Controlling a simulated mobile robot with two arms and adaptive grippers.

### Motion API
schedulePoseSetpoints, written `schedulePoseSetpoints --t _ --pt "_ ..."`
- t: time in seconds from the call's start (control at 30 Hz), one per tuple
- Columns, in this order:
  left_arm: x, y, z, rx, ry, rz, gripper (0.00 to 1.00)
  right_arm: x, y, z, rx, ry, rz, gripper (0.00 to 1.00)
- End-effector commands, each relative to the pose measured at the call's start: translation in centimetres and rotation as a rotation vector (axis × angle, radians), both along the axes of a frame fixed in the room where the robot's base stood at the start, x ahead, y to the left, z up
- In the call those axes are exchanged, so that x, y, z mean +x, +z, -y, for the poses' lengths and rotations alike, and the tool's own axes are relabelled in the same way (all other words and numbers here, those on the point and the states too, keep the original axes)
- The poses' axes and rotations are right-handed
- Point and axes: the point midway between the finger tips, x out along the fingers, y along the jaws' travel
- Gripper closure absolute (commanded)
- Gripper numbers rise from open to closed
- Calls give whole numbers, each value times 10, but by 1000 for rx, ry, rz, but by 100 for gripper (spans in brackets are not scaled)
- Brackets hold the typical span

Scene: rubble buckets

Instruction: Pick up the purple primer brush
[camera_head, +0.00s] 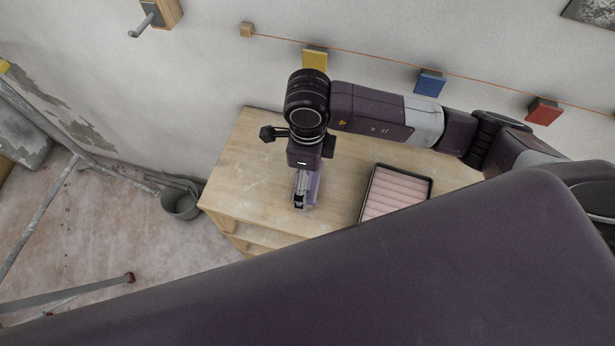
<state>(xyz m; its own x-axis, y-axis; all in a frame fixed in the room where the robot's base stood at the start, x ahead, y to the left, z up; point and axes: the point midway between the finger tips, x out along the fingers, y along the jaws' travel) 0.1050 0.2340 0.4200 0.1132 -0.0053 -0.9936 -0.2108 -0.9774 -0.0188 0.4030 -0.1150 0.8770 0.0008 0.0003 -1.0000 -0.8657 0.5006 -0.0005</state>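My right gripper (301,203) comes in from the right and points down over the wooden table (248,165), near its left part. A pale purple piece (317,186), which may be the purple primer brush, shows just right of the gripper fingers. Most of it is hidden behind the gripper and wrist, so I cannot tell whether the fingers touch or hold it. The finger opening is too small to make out. My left gripper is out of view.
A dark-rimmed tray with a pink ribbed inside (396,192) lies right of the gripper. A grey bucket (181,203) stands on the floor left of the table. Yellow (315,58), blue (430,83) and red (543,111) blocks are on the wall. My own dark body hides the lower right.

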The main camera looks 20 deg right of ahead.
Motion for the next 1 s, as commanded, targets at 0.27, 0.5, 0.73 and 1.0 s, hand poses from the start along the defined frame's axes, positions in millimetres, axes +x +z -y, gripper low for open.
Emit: schedulePoseSetpoints --t 0.27,0.5,0.73,1.0 --pt "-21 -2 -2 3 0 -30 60 0 0 0 0 0 0 35" --pt "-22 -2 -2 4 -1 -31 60 0 1 0 1 0 1 48" --pt "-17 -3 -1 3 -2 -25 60 1 5 0 0 0 1 48" --pt "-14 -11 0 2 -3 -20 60 2 42 -1 3 1 7 48"
